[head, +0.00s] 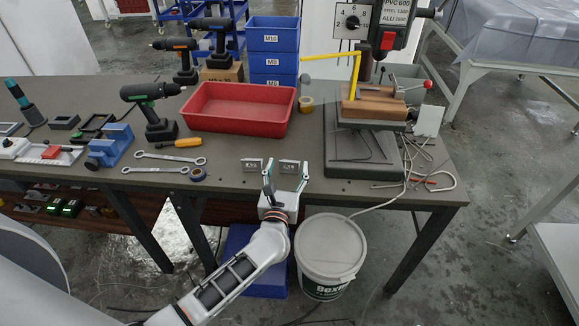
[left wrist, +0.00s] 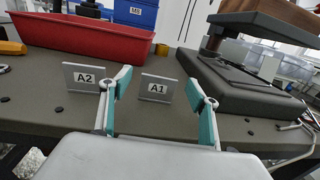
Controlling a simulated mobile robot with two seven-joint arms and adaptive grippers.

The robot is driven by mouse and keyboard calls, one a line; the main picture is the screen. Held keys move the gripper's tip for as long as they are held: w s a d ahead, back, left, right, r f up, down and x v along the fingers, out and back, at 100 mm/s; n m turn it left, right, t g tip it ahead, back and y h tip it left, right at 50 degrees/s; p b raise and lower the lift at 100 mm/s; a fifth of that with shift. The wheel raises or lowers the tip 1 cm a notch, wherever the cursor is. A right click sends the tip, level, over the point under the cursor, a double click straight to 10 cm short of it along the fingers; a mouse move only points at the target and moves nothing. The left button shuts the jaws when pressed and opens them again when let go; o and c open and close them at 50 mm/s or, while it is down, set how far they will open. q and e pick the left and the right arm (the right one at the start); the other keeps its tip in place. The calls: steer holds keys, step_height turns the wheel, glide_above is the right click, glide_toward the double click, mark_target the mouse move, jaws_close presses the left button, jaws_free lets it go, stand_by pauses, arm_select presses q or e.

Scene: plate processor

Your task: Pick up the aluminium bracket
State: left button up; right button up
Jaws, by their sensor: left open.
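Two small grey metal brackets stand upright near the front edge of the bench. The bracket labelled A2 (head: 251,165) is on the left; it also shows in the left wrist view (left wrist: 84,78). The bracket labelled A1 (head: 289,167) is on the right; it also shows in the left wrist view (left wrist: 157,88). My left gripper (head: 286,172) is open and empty at the bench edge. In the left wrist view its fingers (left wrist: 158,82) appear on either side of A1, with A1 beyond them. A2 lies outside the left finger. My right gripper is not in view.
A red tray (head: 238,108) stands behind the brackets. A drill press base (head: 355,150) is close on the right. A white bucket (head: 330,250) stands below the bench edge.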

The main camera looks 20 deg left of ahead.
arm_select(q)
steer(key=shift+w, duration=0.2)
steer(key=c, duration=1.2)
steer(key=shift+r, duration=0.1)
